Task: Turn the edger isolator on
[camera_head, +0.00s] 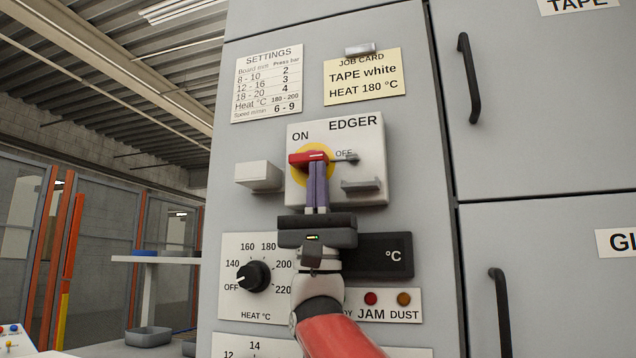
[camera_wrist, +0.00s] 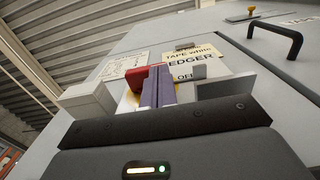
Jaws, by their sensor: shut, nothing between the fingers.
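The edger isolator is a pale box (camera_head: 366,140) on the grey cabinet, lettered EDGER, with ON at upper left and OFF at right. Its red handle (camera_head: 300,159) lies about level across a yellow disc (camera_head: 326,153), its visible red part toward the left, below ON. The handle also shows in the wrist view (camera_wrist: 136,76). My gripper (camera_head: 317,167) is shut and empty, its purple fingers upright just below the handle and over the disc. The fingers (camera_wrist: 158,84) overlap the handle in the wrist view; I cannot tell if they touch it. They hide part of the disc.
A pale block (camera_head: 257,175) juts out left of the isolator. A grey ledge (camera_head: 362,186) sticks out at its lower right. The heat dial (camera_head: 254,276) and a dark °C display (camera_head: 390,256) are below. A door handle (camera_head: 469,78) stands out at right.

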